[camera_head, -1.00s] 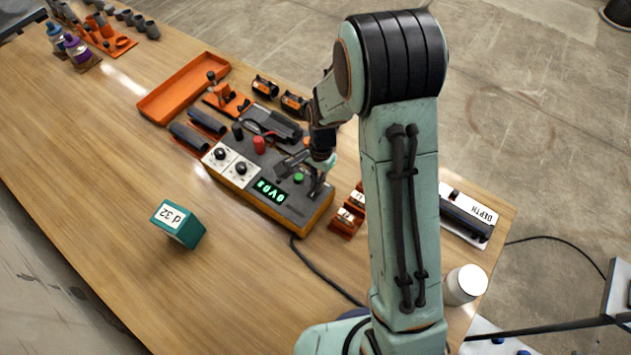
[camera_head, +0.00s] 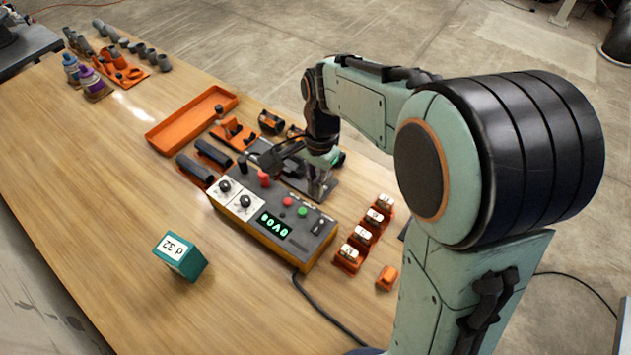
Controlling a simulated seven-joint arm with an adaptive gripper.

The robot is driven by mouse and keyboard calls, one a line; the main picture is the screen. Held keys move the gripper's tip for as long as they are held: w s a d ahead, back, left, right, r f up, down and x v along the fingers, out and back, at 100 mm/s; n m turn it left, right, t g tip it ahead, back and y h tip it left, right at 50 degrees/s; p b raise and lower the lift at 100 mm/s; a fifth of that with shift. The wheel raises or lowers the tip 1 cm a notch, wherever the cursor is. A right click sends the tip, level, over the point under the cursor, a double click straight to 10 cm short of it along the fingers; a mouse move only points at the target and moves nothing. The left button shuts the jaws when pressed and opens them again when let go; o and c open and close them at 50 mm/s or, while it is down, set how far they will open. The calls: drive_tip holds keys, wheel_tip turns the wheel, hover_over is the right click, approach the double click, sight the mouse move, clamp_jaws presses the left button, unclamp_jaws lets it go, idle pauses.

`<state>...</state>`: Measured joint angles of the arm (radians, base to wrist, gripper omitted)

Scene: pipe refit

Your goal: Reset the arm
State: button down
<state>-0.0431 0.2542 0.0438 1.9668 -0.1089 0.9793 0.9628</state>
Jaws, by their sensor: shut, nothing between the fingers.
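My arm reaches in from the right, raised and bent. My gripper (camera_head: 317,186) hangs at the back right of the control box, shut and empty, with its tips partly hard to make out against the dark parts behind it. The control box (camera_head: 272,222) has a green lit display, two dials on white plates, and red and green buttons. My gripper looks clear of the buttons. I cannot tell its exact height above the bench.
A teal box marked "d 32" (camera_head: 180,256) stands on the wooden bench (camera_head: 110,215). An orange tray (camera_head: 192,121) lies behind. Orange holders with white-labelled pieces (camera_head: 363,236) stand right of the control box. Bottles (camera_head: 93,84) and grey fittings are at far left. The front left is clear.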

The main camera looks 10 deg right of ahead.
drive_tip(key=shift+r, duration=0.25)
idle(0.3)
drive_tip(key=s+d+r+t, duration=0.2)
drive_tip(key=s+r+t, duration=0.1)
drive_tip(key=s+r, duration=0.45)
drive_tip(key=s+d+f+n+g, duration=0.1)
drive_tip(key=s+f+n+g, duration=0.1)
drive_tip(key=s+n, duration=0.8)
drive_tip(key=shift+s+f, duration=0.9)
drive_tip(key=shift+s, duration=0.05)
idle(1.2)
